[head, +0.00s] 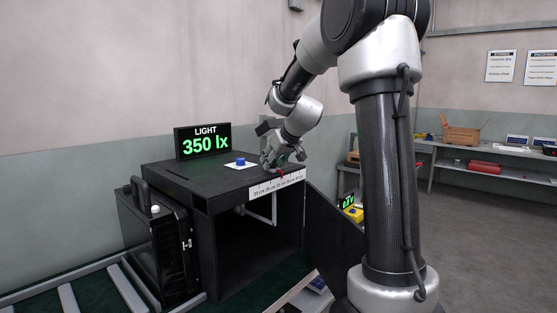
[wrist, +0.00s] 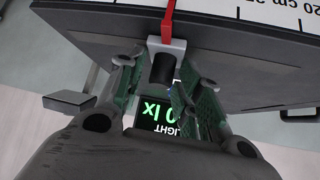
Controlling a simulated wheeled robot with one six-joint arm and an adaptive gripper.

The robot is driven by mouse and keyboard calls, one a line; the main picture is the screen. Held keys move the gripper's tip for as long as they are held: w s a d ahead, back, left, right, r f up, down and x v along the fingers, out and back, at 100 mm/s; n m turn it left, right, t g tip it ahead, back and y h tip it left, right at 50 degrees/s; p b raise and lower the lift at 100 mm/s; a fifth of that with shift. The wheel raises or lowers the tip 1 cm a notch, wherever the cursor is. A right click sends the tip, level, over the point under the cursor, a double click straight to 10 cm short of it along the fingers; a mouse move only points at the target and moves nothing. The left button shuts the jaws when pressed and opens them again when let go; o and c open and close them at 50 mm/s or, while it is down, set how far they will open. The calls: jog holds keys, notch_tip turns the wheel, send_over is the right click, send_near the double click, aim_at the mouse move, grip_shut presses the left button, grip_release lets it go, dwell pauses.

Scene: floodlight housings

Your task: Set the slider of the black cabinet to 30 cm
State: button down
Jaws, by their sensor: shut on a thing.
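The black cabinet (head: 180,182) stands left of centre in the head view, its front open and dark inside. A white centimetre scale (head: 262,188) runs along its top front edge; part of it also shows in the wrist view (wrist: 270,17). The slider (wrist: 163,62) has a dark knob on a pale base, with a red pointer (wrist: 168,22) reaching over the edge to the scale. My gripper (wrist: 160,85) is shut on the knob, fingers on either side. The pointer also shows in the head view (head: 281,173), around the scale's middle, but its exact reading is too small to tell.
A display (head: 203,142) on the cabinet reads LIGHT 350 lx. A blue button (head: 240,161) on a white plate sits left of my gripper. The cabinet's open door (head: 337,225) juts to the right. A shelf (head: 480,155) with boxes stands along the right wall.

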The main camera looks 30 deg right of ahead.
jog(key=shift+a, duration=0.15)
jog(key=c, duration=1.3)
grip_release()
jog(key=v, duration=1.2)
